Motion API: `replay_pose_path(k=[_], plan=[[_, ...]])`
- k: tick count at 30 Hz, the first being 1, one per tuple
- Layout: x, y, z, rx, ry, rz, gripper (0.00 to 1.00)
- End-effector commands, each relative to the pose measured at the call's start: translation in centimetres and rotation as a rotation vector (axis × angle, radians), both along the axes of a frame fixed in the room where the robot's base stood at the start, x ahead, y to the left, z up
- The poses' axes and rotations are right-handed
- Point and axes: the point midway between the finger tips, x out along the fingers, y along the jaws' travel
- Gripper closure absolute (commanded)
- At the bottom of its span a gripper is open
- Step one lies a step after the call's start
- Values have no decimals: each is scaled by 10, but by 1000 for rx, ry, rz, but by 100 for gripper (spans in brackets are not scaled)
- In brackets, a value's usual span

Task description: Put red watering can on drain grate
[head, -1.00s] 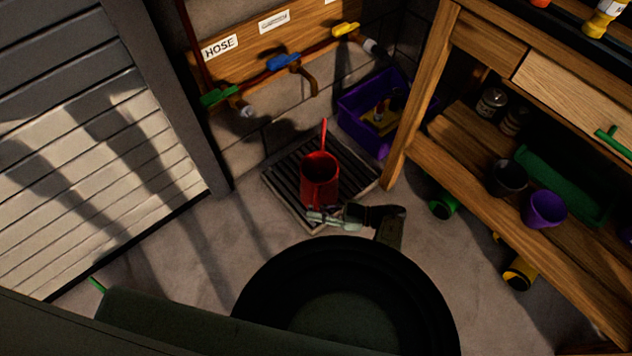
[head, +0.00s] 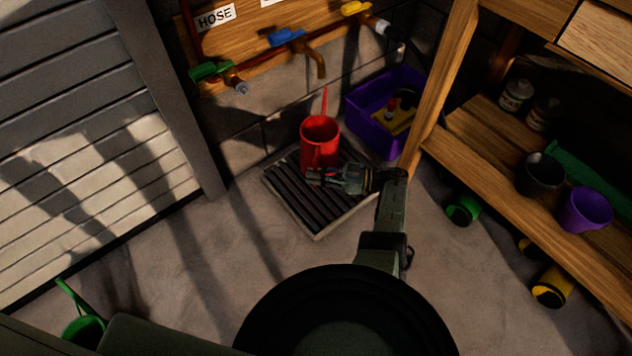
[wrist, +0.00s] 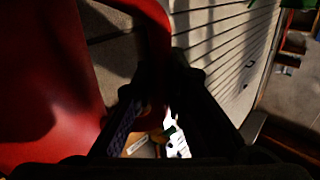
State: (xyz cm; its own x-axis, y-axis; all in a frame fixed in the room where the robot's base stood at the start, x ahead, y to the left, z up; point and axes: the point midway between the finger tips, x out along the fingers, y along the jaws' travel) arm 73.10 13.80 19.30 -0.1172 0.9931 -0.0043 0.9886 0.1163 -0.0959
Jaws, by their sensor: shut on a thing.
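The red watering can (head: 319,140) is upright at the far part of the drain grate (head: 301,194), its thin spout pointing up and back. I cannot tell whether its base touches the grate. My gripper (head: 318,176) is at the near side of the can, shut on its handle. In the wrist view the can's red body (wrist: 45,80) fills the left side, and its curved handle (wrist: 157,40) runs down between my gripper's fingers (wrist: 160,125). The dark grate has a pale frame, and my gripper covers part of its right side.
A purple crate (head: 371,127) stands right of the grate against the wall. The wooden shelf's leg (head: 437,90) is close by on the right. Taps (head: 292,40) hang on the wall above. A green watering can (head: 84,330) is at lower left. The floor left of the grate is clear.

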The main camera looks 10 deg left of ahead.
Motion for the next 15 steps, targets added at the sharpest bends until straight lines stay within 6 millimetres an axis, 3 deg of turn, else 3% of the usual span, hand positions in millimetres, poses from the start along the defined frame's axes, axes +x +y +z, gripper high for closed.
replay_pose_path(k=[1,3,14,15], plan=[[0,0,-15,1,-1,0,100],[0,0,-20,1,-1,-1,100],[0,-1,-21,0,-1,-1,100],[0,0,-21,-1,0,-1,86]])
